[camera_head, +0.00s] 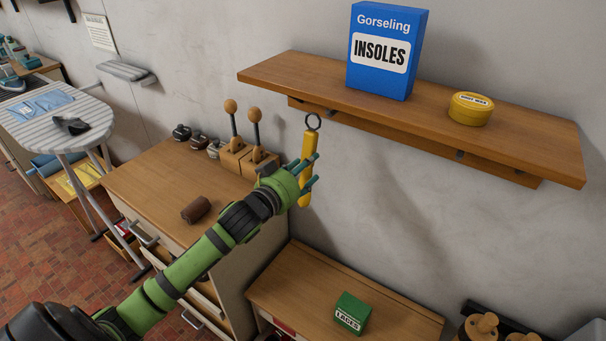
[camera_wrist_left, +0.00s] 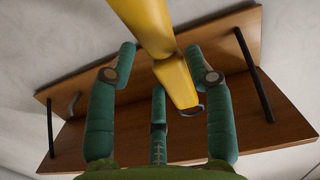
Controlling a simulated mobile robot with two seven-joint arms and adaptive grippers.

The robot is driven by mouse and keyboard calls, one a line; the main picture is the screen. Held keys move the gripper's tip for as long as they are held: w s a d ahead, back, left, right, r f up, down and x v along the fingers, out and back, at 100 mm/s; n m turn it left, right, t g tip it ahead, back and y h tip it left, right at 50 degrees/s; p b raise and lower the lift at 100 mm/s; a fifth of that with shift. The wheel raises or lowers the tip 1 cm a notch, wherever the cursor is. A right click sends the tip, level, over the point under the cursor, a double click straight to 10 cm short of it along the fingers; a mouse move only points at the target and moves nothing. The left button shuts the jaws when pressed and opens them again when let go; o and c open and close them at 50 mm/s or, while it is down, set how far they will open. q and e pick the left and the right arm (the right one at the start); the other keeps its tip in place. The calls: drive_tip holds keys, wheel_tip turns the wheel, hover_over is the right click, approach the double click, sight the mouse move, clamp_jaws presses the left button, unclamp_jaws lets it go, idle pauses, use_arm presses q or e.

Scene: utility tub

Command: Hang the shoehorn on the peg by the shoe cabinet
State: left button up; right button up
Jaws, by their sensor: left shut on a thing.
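The yellow shoehorn (camera_head: 308,146) is upright in the head view, with a dark ring at its top end. My left gripper (camera_head: 309,172) is shut on its middle. In the left wrist view, the shoehorn (camera_wrist_left: 152,28) runs between the teal fingers (camera_wrist_left: 161,62). A wooden rail under the shelf carries small dark pegs, one (camera_head: 332,114) just right of the ring and another (camera_head: 460,155) farther right. The ring appears just left of the rail's near peg; I cannot tell whether they touch. My right gripper is out of view.
The wall shelf (camera_head: 540,145) above holds a blue insoles box (camera_head: 384,60) and a yellow tin (camera_head: 470,108). A wooden cabinet (camera_head: 150,195) stands below left, with knobbed brushes or tools (camera_head: 236,150) at its back. A green laces box (camera_head: 351,312) sits on a lower cabinet.

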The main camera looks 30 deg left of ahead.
use_arm(q)
drive_tip(key=w+f+b, duration=0.2)
drive_tip(key=w+b, duration=0.3)
drive_tip(key=w, duration=0.4)
drive_tip(key=shift+w+d+f, duration=0.15)
drive_tip(key=shift+w+d, duration=0.25)
idle(0.6)
idle(0.6)
drive_tip(key=o, duration=1.3)
drive_tip(key=s, duration=0.8)
drive_tip(key=s+a+r, duration=0.1)
drive_tip(key=s, duration=0.3)
